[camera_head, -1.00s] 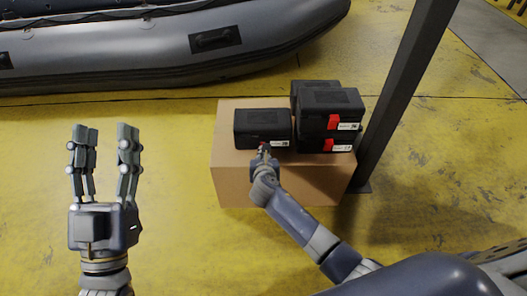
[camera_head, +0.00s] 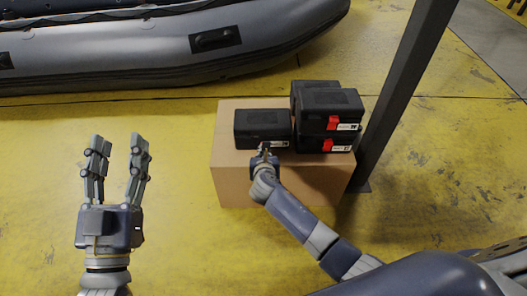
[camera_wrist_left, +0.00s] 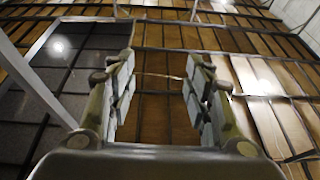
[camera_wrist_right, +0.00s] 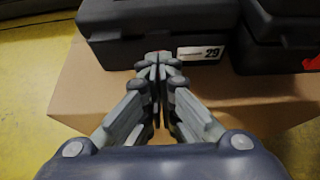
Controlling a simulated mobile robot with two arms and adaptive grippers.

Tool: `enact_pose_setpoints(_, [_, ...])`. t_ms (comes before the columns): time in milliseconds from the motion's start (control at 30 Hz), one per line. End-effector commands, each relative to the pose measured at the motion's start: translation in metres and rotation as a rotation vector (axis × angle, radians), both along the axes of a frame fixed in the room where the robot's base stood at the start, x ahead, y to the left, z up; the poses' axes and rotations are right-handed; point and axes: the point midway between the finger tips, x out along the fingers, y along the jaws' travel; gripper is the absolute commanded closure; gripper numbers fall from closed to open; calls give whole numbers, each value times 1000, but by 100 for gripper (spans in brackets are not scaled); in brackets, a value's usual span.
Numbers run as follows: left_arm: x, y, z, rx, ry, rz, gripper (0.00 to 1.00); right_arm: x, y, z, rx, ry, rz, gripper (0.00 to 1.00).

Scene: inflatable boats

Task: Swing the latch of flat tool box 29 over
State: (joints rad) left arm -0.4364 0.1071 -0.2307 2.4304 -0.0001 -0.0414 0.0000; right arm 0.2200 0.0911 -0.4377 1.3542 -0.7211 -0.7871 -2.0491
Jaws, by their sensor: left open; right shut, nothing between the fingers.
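Flat tool box 29 (camera_head: 262,124) is black and sits on the left of a cardboard box top. Its label "29" shows in the right wrist view (camera_wrist_right: 200,53). My right gripper (camera_head: 265,150) is shut and empty, its fingertips at the front face of the box, just left of the label; it also shows in the right wrist view (camera_wrist_right: 158,60). The fingers hide the latch area, so I cannot tell the latch's position or whether they touch it. My left gripper (camera_head: 119,142) is open and empty, raised over the floor at the left.
The cardboard box (camera_head: 235,178) also holds several black tool boxes with red latches, stacked at the right (camera_head: 330,108). A dark post (camera_head: 398,95) stands close on their right. A grey inflatable boat (camera_head: 130,50) lies behind. Yellow floor at the left is free.

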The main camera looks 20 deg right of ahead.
Motion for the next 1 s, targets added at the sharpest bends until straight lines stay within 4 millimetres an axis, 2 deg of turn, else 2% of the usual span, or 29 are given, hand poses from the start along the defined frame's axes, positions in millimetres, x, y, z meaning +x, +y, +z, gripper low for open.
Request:
enact_pose_setpoints(500, [5, 1, -21, 28, 103, 6, 53, 2, -1, 3, 0, 0, 0, 100])
enact_pose_setpoints(1000, [6, 1, -21, 30, 111, 7, 53, 3, -1, 4, 0, 0, 0, 100])
